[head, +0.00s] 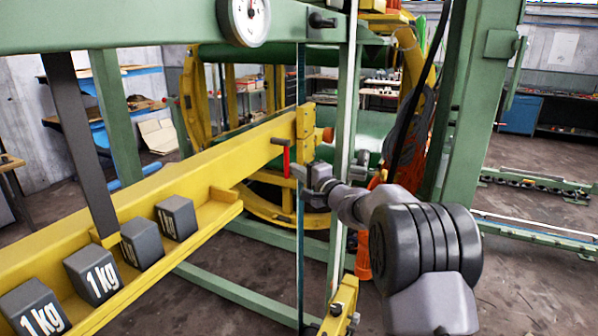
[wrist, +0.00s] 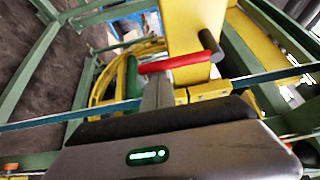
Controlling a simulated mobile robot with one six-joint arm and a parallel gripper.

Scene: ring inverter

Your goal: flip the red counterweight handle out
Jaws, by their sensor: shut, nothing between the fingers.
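My gripper (head: 298,171) is just right of the handle's lower part. In the wrist view my gripper (wrist: 157,90) is shut and empty, its tips at the handle's left half. I cannot tell whether they touch it.
Several grey 1 kg weights (head: 93,276) stand on the yellow ledge along the beam. A thin dark vertical strip (head: 300,230) and a green post (head: 341,150) stand close to my gripper. A round dial (head: 246,20) is on the green top beam.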

